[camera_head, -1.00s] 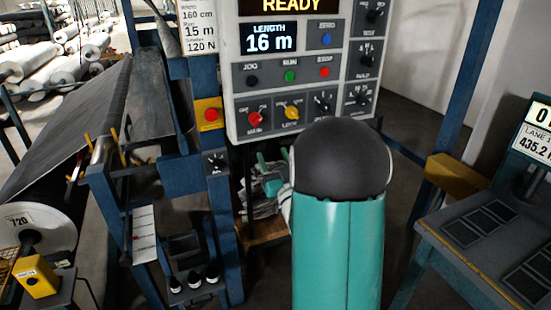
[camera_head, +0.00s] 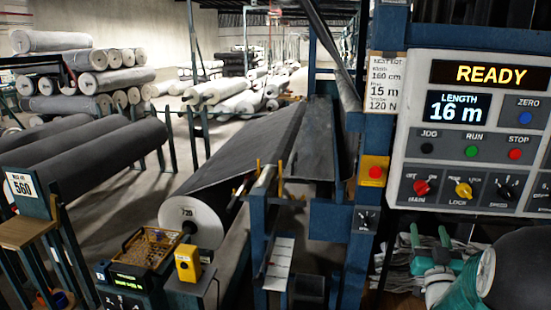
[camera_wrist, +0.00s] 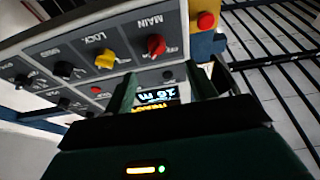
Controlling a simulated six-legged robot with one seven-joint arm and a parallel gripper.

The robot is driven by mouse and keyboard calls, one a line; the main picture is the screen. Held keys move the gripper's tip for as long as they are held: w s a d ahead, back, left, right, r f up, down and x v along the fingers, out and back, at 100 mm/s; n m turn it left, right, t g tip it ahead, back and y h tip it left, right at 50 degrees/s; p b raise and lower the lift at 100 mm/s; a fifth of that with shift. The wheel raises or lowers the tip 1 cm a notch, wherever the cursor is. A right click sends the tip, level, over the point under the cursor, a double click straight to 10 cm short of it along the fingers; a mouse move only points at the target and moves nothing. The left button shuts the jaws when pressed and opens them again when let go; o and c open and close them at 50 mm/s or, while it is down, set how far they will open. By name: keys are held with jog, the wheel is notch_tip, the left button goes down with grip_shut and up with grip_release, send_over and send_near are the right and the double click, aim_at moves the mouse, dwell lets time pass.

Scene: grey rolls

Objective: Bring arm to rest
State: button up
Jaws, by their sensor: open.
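My gripper (camera_head: 430,240) shows in the head view at the lower right, below the control panel (camera_head: 405,140). Its two green fingers are apart, with nothing seen between them. My teal and dark arm link fills the lower right corner. In the wrist view my gripper (camera_wrist: 162,92) is open and empty, pointing towards the panel (camera_wrist: 60,45), which appears upside down. The panel's red MAIN knob (camera_wrist: 156,45) and yellow LOCK knob (camera_wrist: 105,60) lie beyond the fingers. I cannot tell the exact gap to the panel.
The panel reads READY and 16 m. A blue frame with a red button (camera_head: 375,171) stands left of the panel. Stacked rolls (camera_head: 85,60) stand at the back left.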

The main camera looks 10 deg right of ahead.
jog(key=s+a+r+g+y, duration=0.15)
jog(key=a+g, duration=0.25)
jog(key=a, duration=0.4)
jog(key=s+a+r+g+y, duration=0.1)
jog(key=s+a+g, duration=0.15)
jog(key=a, duration=0.45)
jog(key=s+a+f+n+g+y, duration=0.1)
jog(key=s+a+g+y, duration=0.1)
jog(key=s+a+g, duration=0.2)
jog(key=s+a+f+n+g+y, duration=0.1)
jog(key=s+a+g, duration=0.3)
jog(key=s+a, duration=0.6)
jog(key=s+n+y, duration=0.1)
jog(key=s, duration=0.4)
jog(key=shift+s+a+f+g, duration=0.15)
jog(key=shift+s+f+g, duration=0.05)
jog(key=shift+f+g, duration=0.15)
